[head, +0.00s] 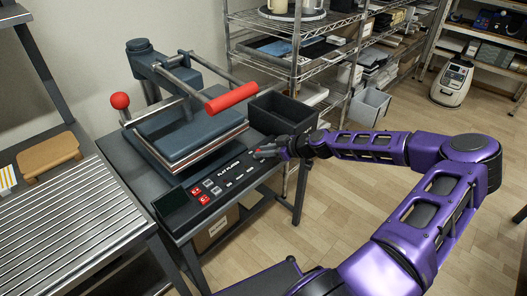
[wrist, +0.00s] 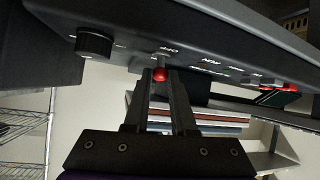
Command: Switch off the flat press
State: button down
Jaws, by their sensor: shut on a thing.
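The flat press (head: 188,128) stands on a dark stand, with a flat upper plate, a red grip on its handle and a red ball on a side lever. Its control panel (head: 218,186) faces the front, with red displays and labels; the panel also shows in the wrist view (wrist: 215,62). My gripper (head: 266,151) is at the panel's right end. In the wrist view, my gripper (wrist: 160,78) has its two fingers shut around a small red-tipped toggle switch (wrist: 161,74) beside an ON/OFF label. Most of the switch is hidden in the head view.
A black knob (wrist: 94,43) sits on the panel left of the switch in the wrist view. A black bin (head: 283,112) stands just behind my gripper. A slatted metal table (head: 70,225) is at the left. Wire shelves (head: 290,60) stand behind; open floor lies right.

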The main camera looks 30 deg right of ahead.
dwell(0.3)
jog(key=c, duration=0.7)
grip_release()
jog(key=shift+c, duration=0.2)
jog(key=p+v, duration=0.2)
jog(key=v, duration=1.5)
jog(key=shift+s+d, duration=0.1)
